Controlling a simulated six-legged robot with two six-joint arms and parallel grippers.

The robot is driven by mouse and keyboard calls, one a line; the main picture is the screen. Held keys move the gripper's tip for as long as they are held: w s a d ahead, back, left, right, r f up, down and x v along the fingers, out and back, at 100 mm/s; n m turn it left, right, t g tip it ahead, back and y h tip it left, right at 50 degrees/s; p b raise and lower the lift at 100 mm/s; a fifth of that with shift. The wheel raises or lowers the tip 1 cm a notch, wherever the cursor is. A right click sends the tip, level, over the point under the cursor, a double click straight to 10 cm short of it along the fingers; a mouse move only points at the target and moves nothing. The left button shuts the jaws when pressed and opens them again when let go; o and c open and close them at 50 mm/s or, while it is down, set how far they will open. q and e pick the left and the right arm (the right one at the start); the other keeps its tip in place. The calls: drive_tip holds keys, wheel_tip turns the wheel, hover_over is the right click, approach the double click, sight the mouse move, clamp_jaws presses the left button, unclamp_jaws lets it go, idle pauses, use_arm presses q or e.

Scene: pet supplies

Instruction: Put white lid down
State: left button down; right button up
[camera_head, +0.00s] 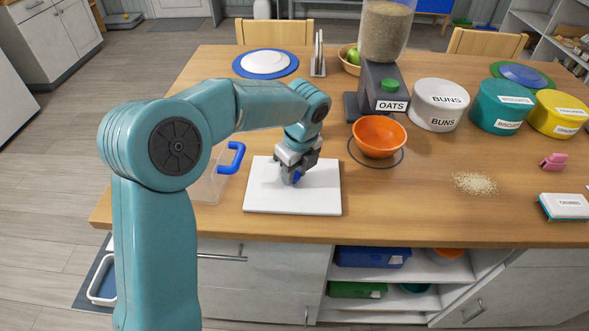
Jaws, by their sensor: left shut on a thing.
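The white lid (317,195) is a flat square plate with a small blue knob (297,177) in its middle. It lies level at the table's front, left of centre. My left gripper (291,178) comes down over the lid's middle and is shut on the blue knob. I cannot tell whether the lid touches the tabletop or hovers just above it. A clear container (209,187) with a blue handle (232,158) stands to the left of the lid, partly hidden by my left arm. My right gripper is not in view.
On the wooden table (400,210), an orange bowl (379,136) sits under the oats dispenser (382,90), behind the lid on the right. Round tubs, including a white buns tub (437,105), stand further right. Spilled grain (475,183) lies there. The front-centre tabletop is clear.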

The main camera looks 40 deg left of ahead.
sight(300, 187)
use_arm(q)
drive_tip(key=c, duration=0.8)
unclamp_jaws()
drive_tip(key=shift+f, duration=0.1)
drive_tip(key=r, duration=0.4)
drive_tip(key=d+r+p, duration=0.1)
drive_tip(key=r, duration=0.7)
drive_tip(key=shift+s+d+r, duration=0.2)
drive_tip(key=shift+d, duration=0.2)
